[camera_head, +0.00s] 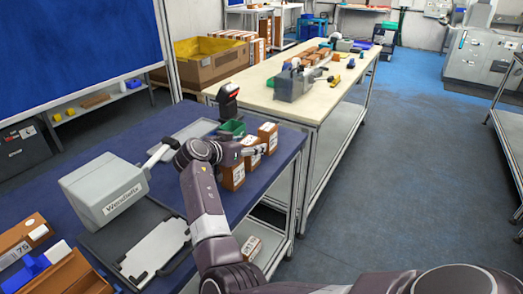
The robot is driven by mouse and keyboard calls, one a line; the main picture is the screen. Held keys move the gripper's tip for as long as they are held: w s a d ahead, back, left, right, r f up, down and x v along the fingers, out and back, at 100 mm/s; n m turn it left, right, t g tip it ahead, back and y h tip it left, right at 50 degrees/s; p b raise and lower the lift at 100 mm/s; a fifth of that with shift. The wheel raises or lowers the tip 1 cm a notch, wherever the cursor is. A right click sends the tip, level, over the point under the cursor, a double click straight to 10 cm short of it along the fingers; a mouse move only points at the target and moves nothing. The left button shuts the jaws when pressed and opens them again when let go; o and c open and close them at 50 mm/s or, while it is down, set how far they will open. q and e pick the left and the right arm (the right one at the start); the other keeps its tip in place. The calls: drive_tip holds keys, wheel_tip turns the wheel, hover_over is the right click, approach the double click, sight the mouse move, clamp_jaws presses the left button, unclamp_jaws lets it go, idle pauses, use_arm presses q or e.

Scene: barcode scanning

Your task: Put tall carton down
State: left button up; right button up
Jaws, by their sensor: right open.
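Three brown cartons with white labels stand upright in a row near the right edge of the blue table (283,150): a rear one (269,133), a middle one (252,160) and a front one (233,180). I cannot tell for sure which is the tall carton. My right gripper (262,149) reaches across from the left, with its open fingers at the middle and rear cartons. The wrist hides part of the front and middle cartons, and contact is unclear. My left gripper is not in view.
A black scanner (228,100) stands behind a green bin (233,127). A grey boxy device (105,188) and a white plate (155,248) are at left. Another carton (251,246) sits on the lower shelf. A cream table (310,105) with a grey bin (292,85) stands behind.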

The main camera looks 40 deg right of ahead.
drive_tip(key=shift+w+f, duration=0.1)
drive_tip(key=shift+w, duration=0.1)
drive_tip(key=shift+a, duration=0.2)
drive_tip(key=shift+s+a+r, duration=0.1)
drive_tip(key=shift+a+r, duration=0.2)
drive_tip(key=shift+c, duration=1.4)
drive_tip(key=shift+d, duration=0.1)
drive_tip(key=shift+c, duration=1.4)
drive_tip(key=shift+f, duration=0.1)
drive_tip(key=c, duration=0.5)
clamp_jaws()
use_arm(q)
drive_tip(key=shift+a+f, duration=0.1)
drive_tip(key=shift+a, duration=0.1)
use_arm(e)
drive_tip(key=shift+d+r, duration=0.1)
drive_tip(key=shift+r, duration=0.1)
